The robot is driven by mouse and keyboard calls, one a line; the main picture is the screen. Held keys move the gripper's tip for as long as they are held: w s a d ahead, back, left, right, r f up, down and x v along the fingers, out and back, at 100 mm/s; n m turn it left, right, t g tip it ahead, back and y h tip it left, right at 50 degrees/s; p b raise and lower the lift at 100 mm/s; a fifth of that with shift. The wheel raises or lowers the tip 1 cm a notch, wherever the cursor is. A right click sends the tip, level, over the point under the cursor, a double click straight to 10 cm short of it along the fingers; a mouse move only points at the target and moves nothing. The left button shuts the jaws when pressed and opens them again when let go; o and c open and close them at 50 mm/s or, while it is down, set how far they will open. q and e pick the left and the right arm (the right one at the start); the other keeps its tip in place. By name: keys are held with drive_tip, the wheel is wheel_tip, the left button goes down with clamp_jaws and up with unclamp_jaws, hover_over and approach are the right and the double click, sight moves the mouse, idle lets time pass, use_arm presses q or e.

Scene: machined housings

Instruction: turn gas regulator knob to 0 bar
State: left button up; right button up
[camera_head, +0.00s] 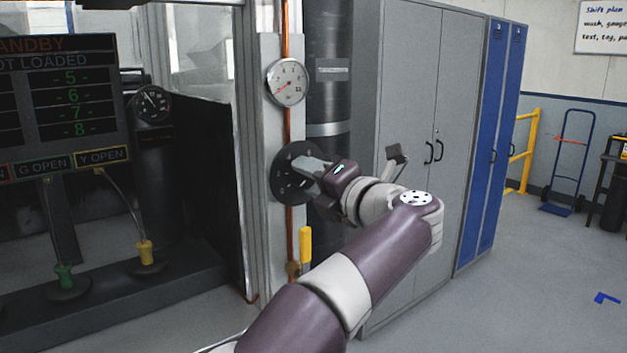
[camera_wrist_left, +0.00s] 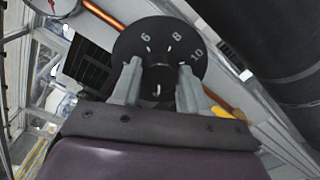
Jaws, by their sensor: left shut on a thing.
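The regulator knob is a round black dial plate (camera_head: 289,186) with white marks, on a light post beside a copper pipe. In the left wrist view the dial plate (camera_wrist_left: 143,42) shows the numbers 6, 8 and 10; its lower part is hidden. My left gripper (camera_head: 305,168) is at the dial. Its two fingers (camera_wrist_left: 157,86) are shut on the dark central knob (camera_wrist_left: 157,80), one on each side. The pressure gauge (camera_head: 287,82) above is white with a red needle pointing to the lower left. My right gripper is not in view.
A yellow-handled valve (camera_head: 305,245) is on the pipe below the dial. A dark cylinder (camera_head: 330,95) and grey cabinet (camera_head: 425,90) stand close on the right. A machine with a display (camera_head: 60,100) is on the left. Open floor (camera_head: 510,300) lies to the right.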

use_arm(q)
drive_tip(key=shift+a+r, duration=0.1)
drive_tip(key=shift+r, duration=0.2)
drive_tip(key=o, duration=1.1)
drive_tip(key=b+v, duration=0.1)
drive_tip(key=v, duration=1.1)
drive_tip(key=shift+s+f, duration=0.2)
drive_tip(key=shift+w, duration=0.1)
